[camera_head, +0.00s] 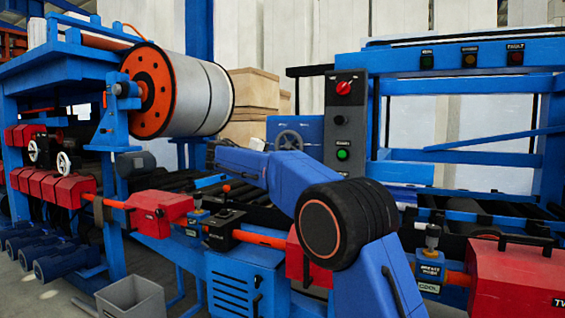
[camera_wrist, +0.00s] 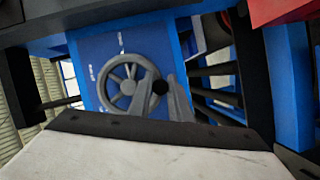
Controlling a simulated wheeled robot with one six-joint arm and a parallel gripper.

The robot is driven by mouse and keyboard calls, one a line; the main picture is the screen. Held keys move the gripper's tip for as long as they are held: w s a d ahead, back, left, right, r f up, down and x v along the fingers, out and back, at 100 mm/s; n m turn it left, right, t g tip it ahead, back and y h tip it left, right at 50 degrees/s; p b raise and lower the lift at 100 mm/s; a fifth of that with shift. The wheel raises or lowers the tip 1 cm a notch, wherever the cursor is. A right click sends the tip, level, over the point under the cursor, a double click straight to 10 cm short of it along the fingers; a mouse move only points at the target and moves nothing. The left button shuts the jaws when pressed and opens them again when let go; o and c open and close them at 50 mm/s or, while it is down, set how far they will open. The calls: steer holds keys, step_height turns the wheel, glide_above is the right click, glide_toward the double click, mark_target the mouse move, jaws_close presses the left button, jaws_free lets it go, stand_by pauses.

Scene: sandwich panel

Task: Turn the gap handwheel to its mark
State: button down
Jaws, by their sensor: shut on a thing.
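The gap handwheel (camera_wrist: 116,88) is a grey spoked wheel on a blue panel (camera_wrist: 96,50), with small white marks above it and to its left. In the head view the handwheel (camera_head: 289,139) shows on a blue housing behind my arm, its lower part covered. My gripper (camera_wrist: 161,88) has its grey fingers at the wheel's right side in the wrist view. It is shut on the dark round knob (camera_wrist: 160,87) at the rim. In the head view my gripper cannot be made out clearly. Which mark the wheel points to is too small to tell.
A dark control post (camera_head: 344,125) with a red knob and green button stands right of the wheel. A large steel roll (camera_head: 200,95) hangs at left. Blue frame beams and black rollers (camera_wrist: 215,85) lie close to the wheel's right in the wrist view.

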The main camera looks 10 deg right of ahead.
steer(key=shift+a+f, duration=0.1)
stand_by(0.3)
steer(key=c, duration=1.6)
jaws_free()
steer(key=shift+c, duration=0.2)
steer(key=v, duration=1.7)
steer(key=shift+a, duration=0.2)
